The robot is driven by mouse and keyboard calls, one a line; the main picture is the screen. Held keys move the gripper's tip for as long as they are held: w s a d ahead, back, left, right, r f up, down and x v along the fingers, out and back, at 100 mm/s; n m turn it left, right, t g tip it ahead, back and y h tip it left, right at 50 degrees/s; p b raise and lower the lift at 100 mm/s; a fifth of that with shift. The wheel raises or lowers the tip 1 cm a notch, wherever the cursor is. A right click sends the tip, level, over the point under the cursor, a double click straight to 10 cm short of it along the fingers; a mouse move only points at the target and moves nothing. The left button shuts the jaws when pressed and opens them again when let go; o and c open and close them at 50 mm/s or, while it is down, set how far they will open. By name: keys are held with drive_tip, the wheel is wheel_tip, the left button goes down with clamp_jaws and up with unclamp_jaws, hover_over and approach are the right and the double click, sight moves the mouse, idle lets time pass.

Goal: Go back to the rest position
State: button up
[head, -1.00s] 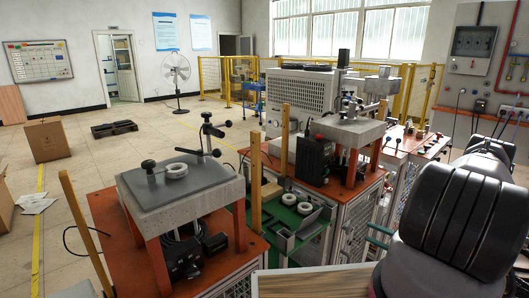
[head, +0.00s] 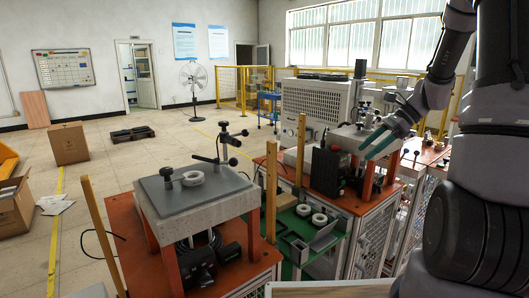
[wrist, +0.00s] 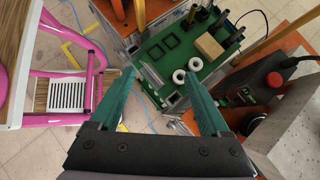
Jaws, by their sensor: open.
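My gripper (head: 377,143) is in the head view at the right of centre, raised in front of the right-hand machine. Its two green fingers are spread apart with nothing between them. In the wrist view my gripper (wrist: 160,98) points down and is open and empty. Below it lies a green tray (wrist: 160,60) with two white rings (wrist: 186,70) on it. The same rings (head: 311,214) show in the head view on the green tray between the two machines, well apart from the fingers.
A grey-topped stand (head: 222,190) at left bears another white ring (head: 193,178). A concrete-topped machine (head: 350,135) stands at right near my arm. Wooden posts (head: 271,190) rise between them. A pink-framed table (wrist: 40,72) shows in the wrist view. Open floor lies at left.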

drive_tip(key=s+a+r+n+t+h, duration=0.3)
drive_tip(key=s+r+n, duration=0.4)
drive_tip(key=s+r, duration=0.1)
drive_tip(key=s+a+r+n+t+h, duration=0.3)
drive_tip(key=s+r+n, duration=0.5)
drive_tip(key=s, duration=0.3)
drive_tip(key=shift+s+a+r+h, duration=0.2)
drive_tip(key=shift+a+r+h, duration=0.15)
drive_tip(key=shift+r, duration=0.35)
